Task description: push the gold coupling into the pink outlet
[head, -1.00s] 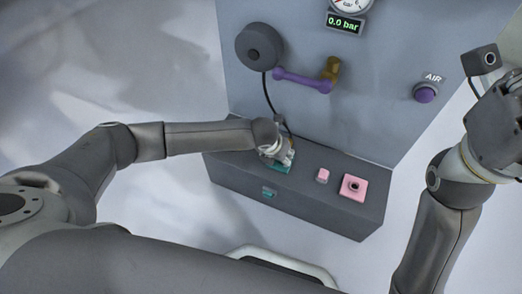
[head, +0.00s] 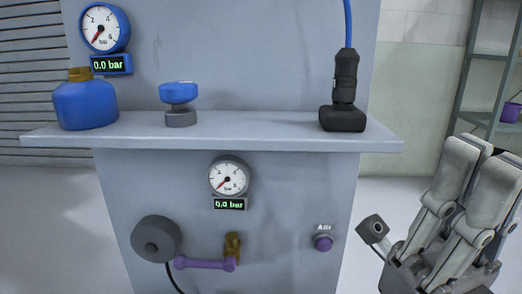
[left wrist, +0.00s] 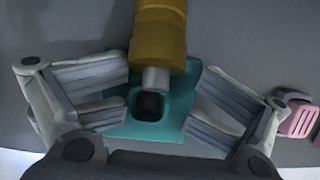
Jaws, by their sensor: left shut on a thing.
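In the left wrist view the gold coupling (left wrist: 158,40) comes in from the top with its silver tip over the dark square opening of a teal outlet (left wrist: 183,108). My left gripper (left wrist: 160,98) has a finger on each side of the coupling and is shut on it. I cannot tell whether the tip has entered the opening. A ribbed pink piece (left wrist: 303,122) shows at the right edge; the pink outlet's hole is not visible now. The left gripper is outside the head view. My right gripper (head: 483,168) is raised at the right of the head view, its finger gap unclear.
The head view shows a grey panel with a shelf (head: 250,138) holding a blue bottle (head: 85,103), a blue knob (head: 179,94) and a black tool (head: 343,100).

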